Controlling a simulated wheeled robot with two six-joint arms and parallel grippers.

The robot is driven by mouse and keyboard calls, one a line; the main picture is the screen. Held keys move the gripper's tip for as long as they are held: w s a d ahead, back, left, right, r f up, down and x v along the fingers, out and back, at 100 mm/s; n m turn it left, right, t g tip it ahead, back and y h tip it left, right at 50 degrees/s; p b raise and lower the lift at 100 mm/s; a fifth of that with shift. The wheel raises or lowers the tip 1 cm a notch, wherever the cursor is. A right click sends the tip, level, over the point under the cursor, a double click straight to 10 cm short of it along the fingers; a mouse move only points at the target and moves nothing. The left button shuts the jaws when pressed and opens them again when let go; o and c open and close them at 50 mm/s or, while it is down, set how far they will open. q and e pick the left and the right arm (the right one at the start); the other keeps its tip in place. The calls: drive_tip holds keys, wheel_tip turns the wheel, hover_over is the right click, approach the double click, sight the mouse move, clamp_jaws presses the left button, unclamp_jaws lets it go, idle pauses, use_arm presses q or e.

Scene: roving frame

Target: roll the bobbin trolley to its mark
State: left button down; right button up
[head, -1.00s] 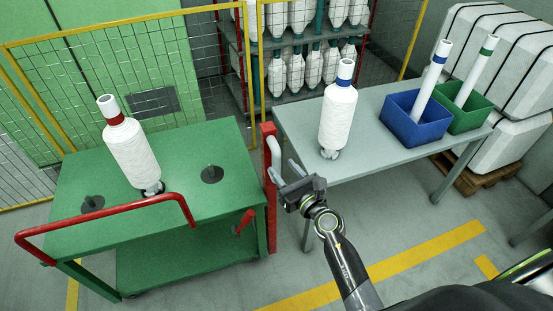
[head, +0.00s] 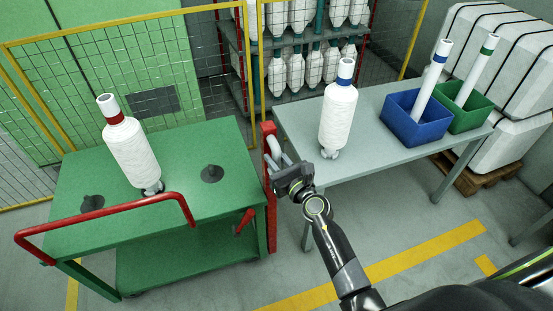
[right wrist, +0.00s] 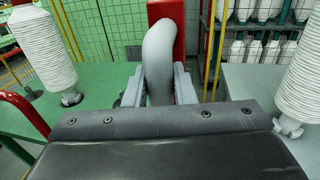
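The green bobbin trolley (head: 190,192) stands at the left with a red push rail (head: 110,215). A white bobbin with a red band (head: 132,155) stands upright on its top, between two dark pegs. At its right end is a red upright (head: 268,188) with a curved grey handle (head: 273,146). My right gripper (head: 277,160) is at this handle. In the right wrist view the grey handle (right wrist: 158,55) passes between its two fingers, which look spread around it, not clearly pressed on it. My left gripper is not in view.
A grey table (head: 385,160) at right holds a blue-banded bobbin (head: 338,112), a blue bin (head: 412,125) and a green bin (head: 465,113). Yellow mesh fencing (head: 130,50) and a bobbin rack (head: 300,95) stand behind. Yellow strips (head: 400,262) mark the open floor.

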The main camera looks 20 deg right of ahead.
clamp_jaws()
drive_tip(key=shift+a, duration=0.15)
